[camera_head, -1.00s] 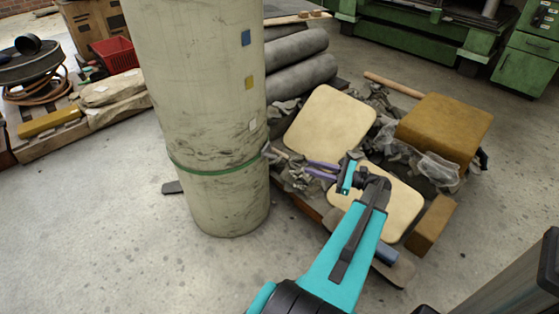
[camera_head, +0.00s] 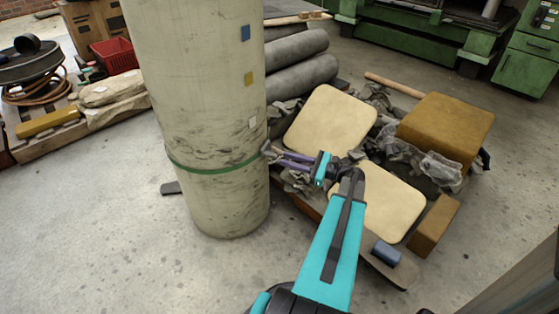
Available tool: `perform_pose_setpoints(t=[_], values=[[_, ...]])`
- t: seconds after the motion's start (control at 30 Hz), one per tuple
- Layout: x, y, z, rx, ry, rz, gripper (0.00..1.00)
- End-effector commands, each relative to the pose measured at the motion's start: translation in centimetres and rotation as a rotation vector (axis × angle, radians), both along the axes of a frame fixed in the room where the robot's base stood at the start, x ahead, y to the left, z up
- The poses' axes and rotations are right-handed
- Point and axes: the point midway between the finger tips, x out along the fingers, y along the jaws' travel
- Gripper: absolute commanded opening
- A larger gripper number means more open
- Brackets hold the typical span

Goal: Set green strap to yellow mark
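A tall pale, smudged roll (camera_head: 200,110) stands upright at the left of centre. A thin green strap (camera_head: 215,169) runs around its lower part, below all the marks. On the roll's right side are a blue mark (camera_head: 245,33) on top, a yellow mark (camera_head: 249,79) in the middle and a white mark (camera_head: 252,122) lowest. My gripper (camera_head: 279,158) has purple fingers, spread apart with a gap between them and seemingly empty. They point left at the roll's right edge, close to the strap's height. Whether they touch anything is unclear.
Behind my arm lies a pallet with beige cushions (camera_head: 331,122), a brown block (camera_head: 446,127) and crumpled grey scraps. Grey rolls (camera_head: 300,75) lie behind the pale roll. A red crate (camera_head: 116,54) stands at the left. The floor in front is free.

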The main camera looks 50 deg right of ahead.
Motion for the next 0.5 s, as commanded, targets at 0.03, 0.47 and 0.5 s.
perform_pose_setpoints(t=[0.03, 0.47, 0.5], values=[[0.7, 0.3, -0.2, -0.001, 0.0, 0.002, 0.22], [3.6, 1.3, 0.0, 0.001, -0.001, 0.0, 0.22], [3.6, 1.3, 0.0, 0.001, 0.0, 0.0, 0.22]])
